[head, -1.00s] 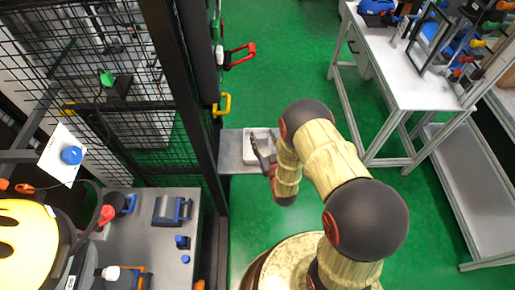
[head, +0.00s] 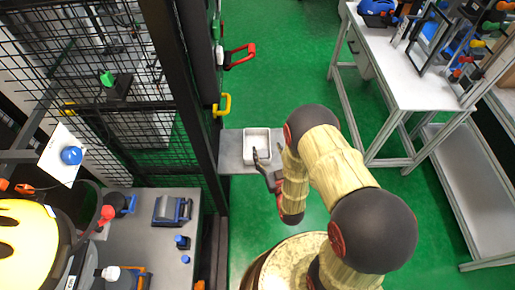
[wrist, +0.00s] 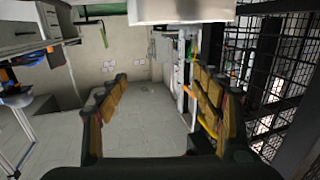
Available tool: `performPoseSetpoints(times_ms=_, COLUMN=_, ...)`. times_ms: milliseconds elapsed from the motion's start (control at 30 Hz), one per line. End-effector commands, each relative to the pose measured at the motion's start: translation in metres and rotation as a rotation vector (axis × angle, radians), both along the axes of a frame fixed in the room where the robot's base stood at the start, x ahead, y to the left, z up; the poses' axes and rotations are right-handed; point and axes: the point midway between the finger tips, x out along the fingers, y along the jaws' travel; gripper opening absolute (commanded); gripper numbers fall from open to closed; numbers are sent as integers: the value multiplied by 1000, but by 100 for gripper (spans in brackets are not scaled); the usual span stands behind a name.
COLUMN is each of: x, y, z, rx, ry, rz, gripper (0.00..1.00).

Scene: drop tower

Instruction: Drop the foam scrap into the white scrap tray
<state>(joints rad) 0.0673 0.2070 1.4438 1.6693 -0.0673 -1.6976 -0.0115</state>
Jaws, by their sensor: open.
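The white scrap tray (head: 256,140) sits on a grey shelf beside the black post in the head view. Its visible inside looks pale, and its lower right part is partly covered by my gripper. My gripper (head: 268,157) is at the tray's lower right edge in the picture, with its fingers spread. In the wrist view my gripper (wrist: 165,93) is wide open, with nothing seen between the fingers. I cannot make out the foam scrap in either view.
The grey shelf (head: 230,153) adjoins the black post (head: 193,90) and mesh cage on the left. A yellow handle (head: 222,105) and a red handle (head: 240,56) stick out above it. Green floor between is clear.

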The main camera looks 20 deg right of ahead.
Motion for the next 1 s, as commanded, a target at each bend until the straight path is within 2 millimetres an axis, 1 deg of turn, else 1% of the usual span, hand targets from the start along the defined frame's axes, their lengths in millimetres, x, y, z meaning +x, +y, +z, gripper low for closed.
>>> performPoseSetpoints(times_ms=33, x=-10, y=0, z=0, rx=0, ry=1, rz=-1, gripper=66)
performPoseSetpoints(times_ms=100, x=-22, y=0, z=1, rx=0, ry=1, rz=-1, gripper=66)
performPoseSetpoints(times_ms=200, x=-36, y=0, z=2, rx=0, ry=0, rz=-1, gripper=66)
performPoseSetpoints(times_ms=300, x=-45, y=0, z=2, rx=1, ry=0, rz=0, gripper=66)
performPoseSetpoints(times_ms=400, x=-50, y=0, z=3, rx=1, ry=-1, rz=0, gripper=66)
performPoseSetpoints(times_ms=867, x=-51, y=0, z=3, rx=0, ry=-1, rz=0, gripper=66)
performPoseSetpoints(times_ms=967, x=-44, y=0, z=6, rx=-1, ry=6, rz=1, gripper=66)
performPoseSetpoints(times_ms=1000, x=-37, y=0, z=11, rx=-3, ry=13, rz=1, gripper=66)
